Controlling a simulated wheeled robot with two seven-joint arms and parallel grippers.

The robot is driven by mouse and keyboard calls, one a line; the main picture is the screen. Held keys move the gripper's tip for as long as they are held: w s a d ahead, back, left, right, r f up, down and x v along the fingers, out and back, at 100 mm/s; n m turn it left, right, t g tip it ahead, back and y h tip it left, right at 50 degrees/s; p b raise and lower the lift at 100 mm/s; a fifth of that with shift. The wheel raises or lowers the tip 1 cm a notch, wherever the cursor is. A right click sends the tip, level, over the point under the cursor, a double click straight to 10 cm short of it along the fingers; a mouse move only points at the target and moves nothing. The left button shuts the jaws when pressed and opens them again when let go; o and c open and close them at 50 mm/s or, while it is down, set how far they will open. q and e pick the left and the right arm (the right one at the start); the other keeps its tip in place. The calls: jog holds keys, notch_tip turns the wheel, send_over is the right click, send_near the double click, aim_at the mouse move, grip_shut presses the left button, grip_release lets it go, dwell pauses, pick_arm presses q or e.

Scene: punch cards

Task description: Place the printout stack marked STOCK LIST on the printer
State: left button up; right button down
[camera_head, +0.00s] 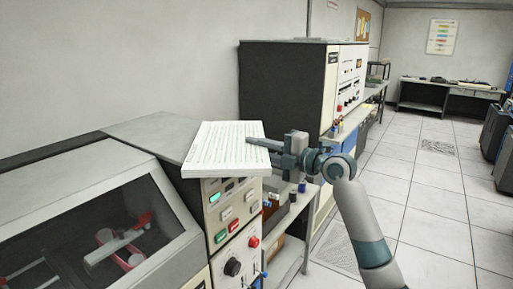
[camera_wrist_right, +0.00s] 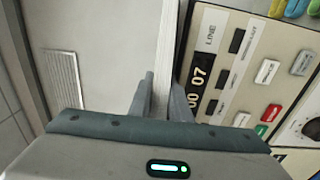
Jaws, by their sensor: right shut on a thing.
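The white printout stack (camera_head: 226,146) lies roughly flat at the right end of the printer (camera_head: 150,127). Its front edge juts out over the printer's control panel. Any STOCK LIST marking is too small to read. My right gripper (camera_head: 262,143) reaches in from the right and is shut on the stack's right edge. In the right wrist view the stack (camera_wrist_right: 167,50) runs edge-on between the two fingers (camera_wrist_right: 160,98), beside the panel with its LINE display. I cannot tell whether the stack touches the printer top. My left gripper is not in view.
The printer's slanted window (camera_head: 100,235) is at the lower left. A tall dark cabinet (camera_head: 282,85) stands behind the stack. A shelf unit (camera_head: 294,225) with small items is right of the panel. The tiled floor (camera_head: 430,205) to the right is open.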

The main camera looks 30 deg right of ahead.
jog(key=c, duration=1.6)
grip_release()
jog(key=shift+c, duration=0.2)
jog(key=shift+r, duration=0.15)
jog(key=shift+s+d+f, duration=0.15)
jog(key=shift+s+f, duration=0.05)
jog(key=shift+s, duration=0.2)
jog(key=b+v, duration=0.7)
jog(key=v, duration=0.4)
jog(key=shift+r, duration=0.2)
jog(key=shift+s, duration=0.1)
